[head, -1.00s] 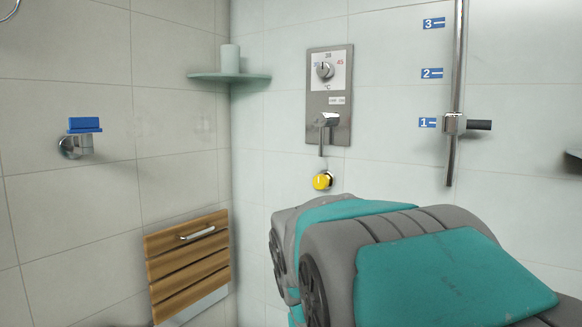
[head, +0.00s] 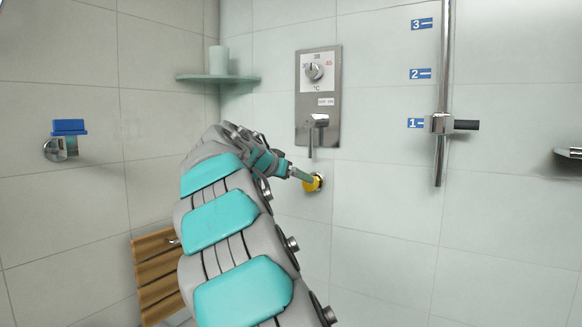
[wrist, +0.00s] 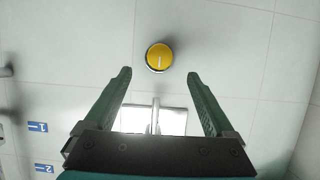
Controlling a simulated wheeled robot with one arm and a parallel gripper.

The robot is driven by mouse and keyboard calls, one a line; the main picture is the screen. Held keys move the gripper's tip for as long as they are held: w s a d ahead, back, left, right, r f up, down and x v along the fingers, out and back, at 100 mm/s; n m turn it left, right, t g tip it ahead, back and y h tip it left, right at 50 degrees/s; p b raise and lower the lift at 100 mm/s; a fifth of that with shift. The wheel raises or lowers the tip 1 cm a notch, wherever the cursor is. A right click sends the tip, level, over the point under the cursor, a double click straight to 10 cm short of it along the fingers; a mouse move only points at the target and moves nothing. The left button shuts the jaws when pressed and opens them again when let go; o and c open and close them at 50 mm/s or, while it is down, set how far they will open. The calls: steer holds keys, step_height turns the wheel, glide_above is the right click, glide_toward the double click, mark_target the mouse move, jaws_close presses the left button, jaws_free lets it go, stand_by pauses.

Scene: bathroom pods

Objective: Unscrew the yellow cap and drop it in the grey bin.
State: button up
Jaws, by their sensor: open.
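The yellow cap (head: 311,184) sits on a round chrome fitting on the tiled wall, below the shower control panel. In the head view my gripper (head: 305,178) is in front of it and hides part of it. In the wrist view the yellow cap (wrist: 159,57) shows whole, with a light line on its face. It lies a little beyond the fingertips, centred between them. My gripper (wrist: 158,75) is open and empty, its two green fingers apart. I cannot tell the exact gap to the cap. The grey bin is not in view.
The control panel (head: 318,98) with its lever (head: 317,122) is just above the cap. A shower rail (head: 443,90) stands to the right. A wooden folding seat (head: 157,275), a corner shelf (head: 218,78) and a blue-topped fitting (head: 68,127) are left.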

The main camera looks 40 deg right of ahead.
mark_target(307, 184)
steer(key=shift+w+p+x, duration=0.2)
steer(key=shift+p+x, duration=0.25)
steer(key=shift+x, duration=4.05)
steer(key=shift+s+a+r, duration=0.2)
steer(key=shift+s+a, duration=0.1)
steer(key=shift+a, duration=0.1)
steer(key=shift+c, duration=0.7)
steer(key=shift+s+a+r, duration=0.25)
steer(key=shift+a, duration=0.05)
steer(key=shift+c, duration=1.4)
steer(key=shift+f, duration=0.1)
jaws_close()
steer(key=shift+w+a+n+g+h+p, duration=0.15)
steer(key=shift+n+g+p, duration=0.15)
steer(key=shift+n+p, duration=0.4)
steer(key=shift+w+d+n+g+h+p, duration=0.15)
steer(key=shift+n+g+p, duration=0.2)
steer(key=shift+p, duration=0.5)
steer(key=shift+a+f, duration=0.1)
steer(key=shift+n, duration=0.25)
